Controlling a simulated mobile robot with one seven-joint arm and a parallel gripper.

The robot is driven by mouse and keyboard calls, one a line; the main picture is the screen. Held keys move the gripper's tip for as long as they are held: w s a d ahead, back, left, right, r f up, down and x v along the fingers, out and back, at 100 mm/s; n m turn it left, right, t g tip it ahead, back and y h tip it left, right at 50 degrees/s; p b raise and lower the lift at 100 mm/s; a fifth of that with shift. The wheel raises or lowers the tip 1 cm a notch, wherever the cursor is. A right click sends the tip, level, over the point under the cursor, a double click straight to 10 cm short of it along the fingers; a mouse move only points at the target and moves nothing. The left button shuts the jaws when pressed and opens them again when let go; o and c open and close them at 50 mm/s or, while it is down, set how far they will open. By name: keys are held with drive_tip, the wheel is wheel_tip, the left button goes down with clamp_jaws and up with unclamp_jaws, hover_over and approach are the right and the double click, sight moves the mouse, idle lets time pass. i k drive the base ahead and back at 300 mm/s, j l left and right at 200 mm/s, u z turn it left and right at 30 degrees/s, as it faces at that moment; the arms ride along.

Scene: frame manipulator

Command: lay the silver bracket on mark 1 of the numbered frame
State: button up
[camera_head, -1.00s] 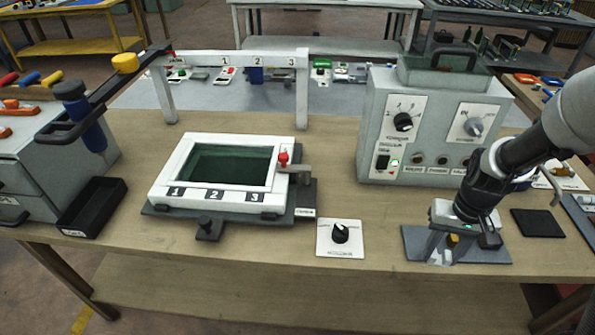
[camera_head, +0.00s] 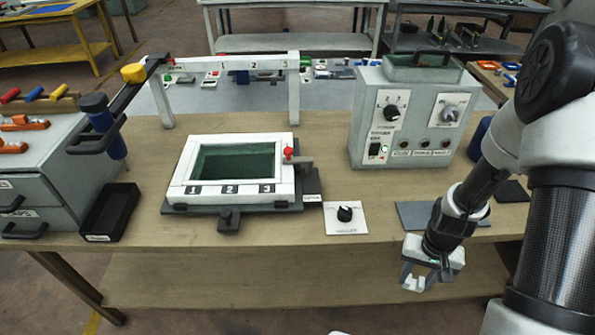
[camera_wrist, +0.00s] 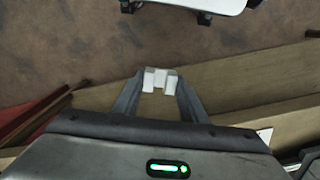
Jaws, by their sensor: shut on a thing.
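My gripper (camera_head: 428,284) is shut on the silver bracket (camera_head: 412,283), in front of and below the table's front edge, over the floor side. The numbered frame (camera_head: 181,176) is white with a dark green opening and lies on a dark base left of the table's middle. Mark 1 is bare. The gripper is well right of the frame and apart from it.
A red-tipped lever (camera_head: 290,154) stands at the frame's right side. A dial plate (camera_head: 345,218) lies between frame and gripper. A grey control box (camera_head: 400,115) stands behind. A white arch (camera_head: 232,64), also numbered, rises behind the frame. A black tray (camera_head: 110,212) lies at left.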

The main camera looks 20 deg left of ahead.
sight(193, 190)
drive_tip(key=k+j, duration=0.1)
drive_tip(key=j, duration=0.35)
drive_tip(key=k+j+u, duration=0.1)
drive_tip(key=j, duration=0.4)
drive_tip(key=k+j+u, duration=0.1)
drive_tip(key=j, duration=0.35)
drive_tip(key=k+j, duration=0.1)
drive_tip(key=j, duration=0.4)
